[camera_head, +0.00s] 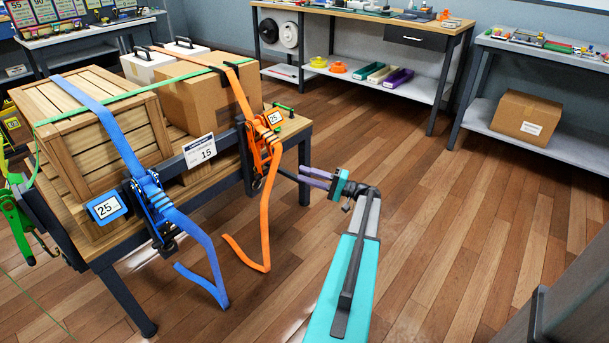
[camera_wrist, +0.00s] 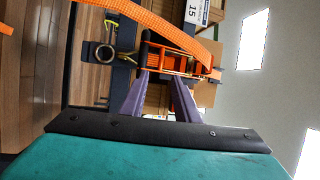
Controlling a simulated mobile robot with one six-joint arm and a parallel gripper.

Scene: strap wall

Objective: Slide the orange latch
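The orange latch, an orange ratchet buckle (camera_head: 263,150), sits on the near right edge of the loaded table with an orange strap (camera_head: 264,215) through it and hanging down. It also shows in the wrist view, where the orange ratchet (camera_wrist: 178,62) lies just beyond my fingertips. My gripper (camera_head: 303,175) is to the right of the latch in the head view, its purple fingers pointing left towards it. In the wrist view the two fingers of my gripper (camera_wrist: 161,76) are apart with nothing clearly held between them. Whether a fingertip touches the ratchet cannot be told.
A blue ratchet (camera_head: 152,195) with its strap and a green ratchet (camera_head: 16,215) are further left on the same table. A wooden crate (camera_head: 85,125) and a cardboard box (camera_head: 205,98) stand on it. A dark table leg (camera_head: 304,172) is near my fingers. Floor to the right is clear.

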